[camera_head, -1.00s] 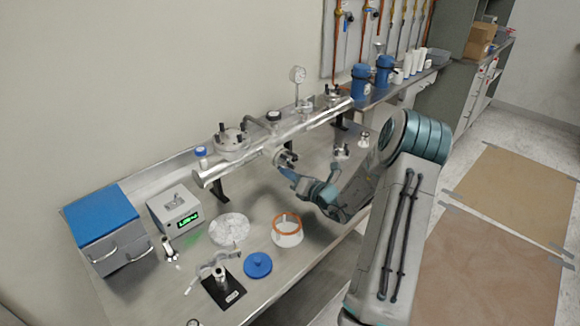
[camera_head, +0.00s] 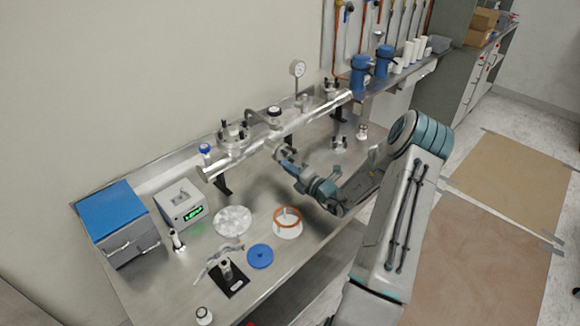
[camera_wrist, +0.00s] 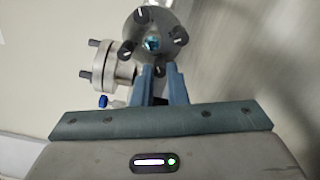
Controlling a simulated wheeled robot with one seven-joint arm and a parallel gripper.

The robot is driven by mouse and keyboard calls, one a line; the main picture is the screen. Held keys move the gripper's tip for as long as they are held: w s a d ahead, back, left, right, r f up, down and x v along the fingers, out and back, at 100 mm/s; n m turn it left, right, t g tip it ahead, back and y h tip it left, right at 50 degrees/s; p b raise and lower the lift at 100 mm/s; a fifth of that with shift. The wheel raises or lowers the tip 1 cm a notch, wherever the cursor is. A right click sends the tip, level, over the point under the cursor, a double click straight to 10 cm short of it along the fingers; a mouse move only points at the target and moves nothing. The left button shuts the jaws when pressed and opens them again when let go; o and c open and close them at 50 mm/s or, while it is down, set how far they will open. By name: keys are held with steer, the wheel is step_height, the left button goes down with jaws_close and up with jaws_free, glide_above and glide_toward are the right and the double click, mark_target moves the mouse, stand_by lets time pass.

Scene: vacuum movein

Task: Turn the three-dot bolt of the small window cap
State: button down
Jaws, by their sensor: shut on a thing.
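In the wrist view the small window cap (camera_wrist: 152,38) is a round grey flange with a teal glassy centre and several dark bolts around its rim, each with a pale mark. My gripper (camera_wrist: 160,72) is at the cap's lower edge, its two fingers shut around the lowest bolt (camera_wrist: 160,70). The marks are too small to read as dots, so I cannot tell which bolt has three. In the head view my gripper (camera_head: 284,153) reaches the front side of the long metal tube (camera_head: 300,126), and the arm hides most of the cap.
A second flange (camera_wrist: 110,65) with dark bolts stands left of the cap in the wrist view. On the bench are a control box (camera_head: 180,205), an orange-rimmed ring (camera_head: 288,222) and a blue disc (camera_head: 260,256). A pressure gauge (camera_head: 297,69) rises behind the tube.

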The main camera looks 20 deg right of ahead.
stand_by(0.3)
steer(key=c, duration=1.4)
jaws_free()
steer(key=shift+c, duration=0.2)
steer(key=b+v, duration=0.2)
steer(key=v, duration=1)
steer(key=shift+s+d, duration=0.2)
steer(key=shift+s, duration=0.1)
steer(key=shift+s+d, duration=0.15)
steer(key=shift+s, duration=0.4)
